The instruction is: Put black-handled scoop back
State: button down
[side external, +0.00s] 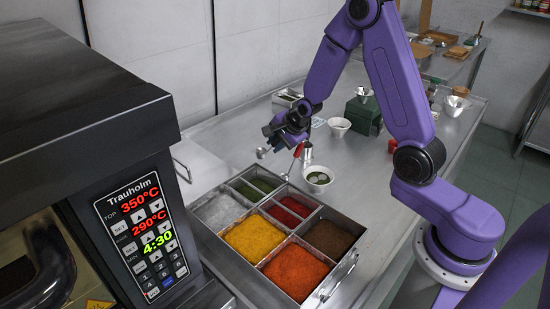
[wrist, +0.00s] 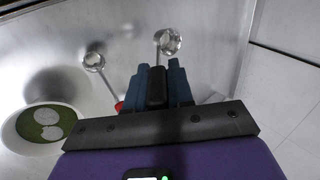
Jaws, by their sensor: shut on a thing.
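The held scoop's bowl also shows in the side view (side external: 262,152), left of the gripper and apparently clear of the tray. A second scoop with a red handle (side external: 298,150) is just below and right of the gripper. Its metal bowl shows in the wrist view (wrist: 94,62).
The tray has several compartments of coloured spices. A white bowl with green contents (side external: 318,179) stands beside it. The oven (side external: 110,190) fills the left.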

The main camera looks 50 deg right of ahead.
jog(key=shift+f, duration=2.05)
jog(key=shift+f, duration=0.1)
jog(key=c, duration=1)
grip_release()
jog(key=v, duration=1.2)
